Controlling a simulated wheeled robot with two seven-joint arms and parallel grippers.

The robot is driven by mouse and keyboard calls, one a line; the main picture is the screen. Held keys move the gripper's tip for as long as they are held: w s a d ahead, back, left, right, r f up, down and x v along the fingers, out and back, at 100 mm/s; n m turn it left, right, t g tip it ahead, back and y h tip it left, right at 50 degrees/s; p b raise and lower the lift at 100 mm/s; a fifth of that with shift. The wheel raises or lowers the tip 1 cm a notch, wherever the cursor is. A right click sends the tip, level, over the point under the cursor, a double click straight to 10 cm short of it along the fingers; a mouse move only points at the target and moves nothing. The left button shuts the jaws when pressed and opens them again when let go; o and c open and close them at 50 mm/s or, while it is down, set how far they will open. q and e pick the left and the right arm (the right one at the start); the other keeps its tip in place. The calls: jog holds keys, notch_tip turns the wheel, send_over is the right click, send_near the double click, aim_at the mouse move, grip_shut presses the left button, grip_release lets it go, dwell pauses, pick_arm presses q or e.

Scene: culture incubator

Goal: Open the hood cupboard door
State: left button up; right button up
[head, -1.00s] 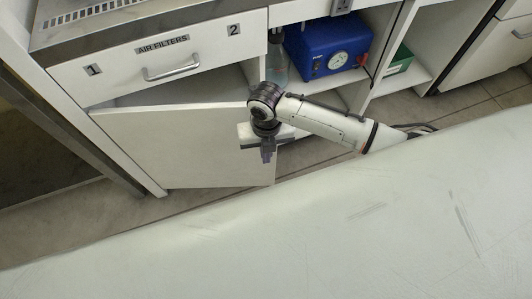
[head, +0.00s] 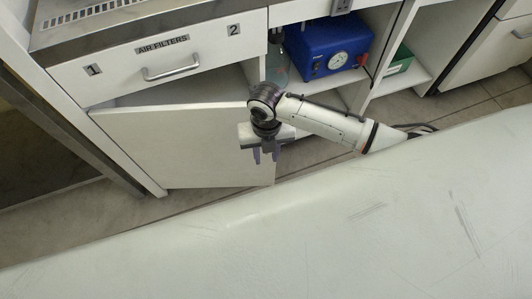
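The hood cupboard door (head: 185,145) is a plain white panel below the drawer marked AIR FILTERS. It stands partly open, with a dark gap showing above its top edge. No handle shows on it. My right gripper (head: 265,155) is in front of the door's right edge, pointing down, and covers part of that edge. Its fingers are apart with nothing seen between them. I cannot tell whether it touches the door. My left gripper is not in view.
The AIR FILTERS drawer (head: 115,73) above is shut. To the right, an open shelf holds a blue pump (head: 325,45), a clear bottle (head: 277,67) and a green box (head: 400,60). A wide pale surface (head: 330,225) fills the foreground. A strip of floor lies between it and the cupboard.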

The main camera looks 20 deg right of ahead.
notch_tip(320, 180, up, 10)
jog(key=p, duration=0.3)
jog(key=shift+r, duration=0.15)
dwell(0.3)
